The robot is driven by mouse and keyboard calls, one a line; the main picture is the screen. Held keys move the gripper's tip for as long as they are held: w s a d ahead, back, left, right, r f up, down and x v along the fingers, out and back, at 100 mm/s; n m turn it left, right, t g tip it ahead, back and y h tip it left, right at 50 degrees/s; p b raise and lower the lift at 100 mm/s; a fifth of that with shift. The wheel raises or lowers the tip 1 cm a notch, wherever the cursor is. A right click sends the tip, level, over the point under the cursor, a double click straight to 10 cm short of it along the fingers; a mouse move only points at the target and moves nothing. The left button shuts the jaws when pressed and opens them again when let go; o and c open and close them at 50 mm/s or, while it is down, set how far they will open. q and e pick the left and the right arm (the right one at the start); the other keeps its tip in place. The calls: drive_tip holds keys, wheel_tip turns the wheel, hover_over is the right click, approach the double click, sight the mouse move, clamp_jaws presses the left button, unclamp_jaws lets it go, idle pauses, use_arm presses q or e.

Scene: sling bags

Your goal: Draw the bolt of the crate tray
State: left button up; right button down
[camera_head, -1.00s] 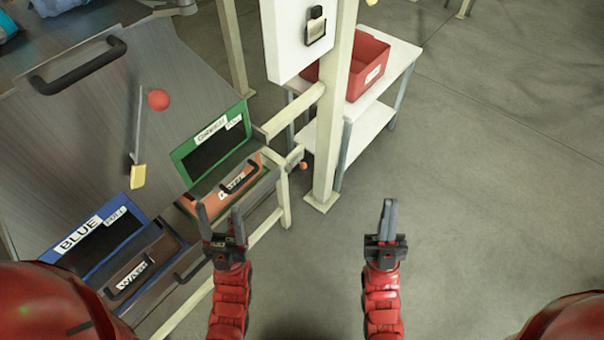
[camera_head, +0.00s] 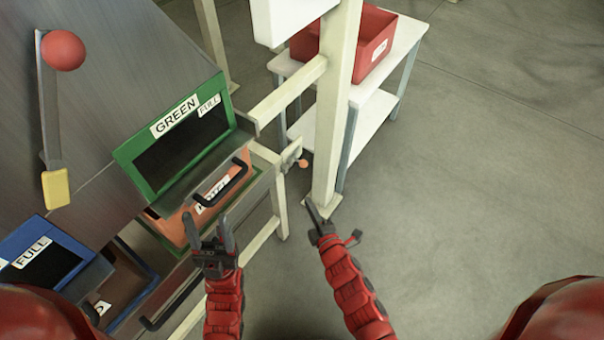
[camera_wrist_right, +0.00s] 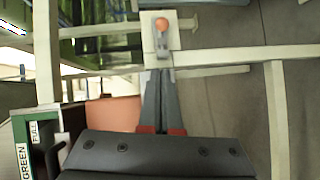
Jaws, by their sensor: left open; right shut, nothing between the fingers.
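The bolt (camera_head: 292,153) is a small pale plate with an orange knob, mounted on the cream frame at the right end of the green-framed bay. In the right wrist view the bolt (camera_wrist_right: 162,36) is at top centre, just beyond the fingertips. The orange crate tray (camera_head: 172,228) with a black handle sits under the green frame. My right gripper (camera_head: 311,208) is shut and empty, below and slightly right of the bolt in the head view, pointing up toward it. My left gripper (camera_head: 208,226) is open and empty, in front of the tray's lower left part.
A cream post (camera_head: 336,110) stands right of the bolt. A white trolley (camera_head: 352,140) with a red bin (camera_head: 372,50) is behind it. A blue-framed bay (camera_head: 32,240) is at lower left. Floor at right is clear.

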drive_tip(key=w+d+x, duration=0.1)
drive_tip(key=d+x, duration=0.1)
drive_tip(key=x, duration=1.1)
drive_tip(key=shift+d+f, duration=0.2)
drive_tip(key=shift+d, duration=0.1)
drive_tip(key=shift+s, duration=0.1)
drive_tip(key=w+d, duration=0.2)
drive_tip(key=shift+w+d+r+b, duration=0.1)
drive_tip(key=shift+w+b, duration=0.2)
drive_tip(key=shift+w, duration=0.1)
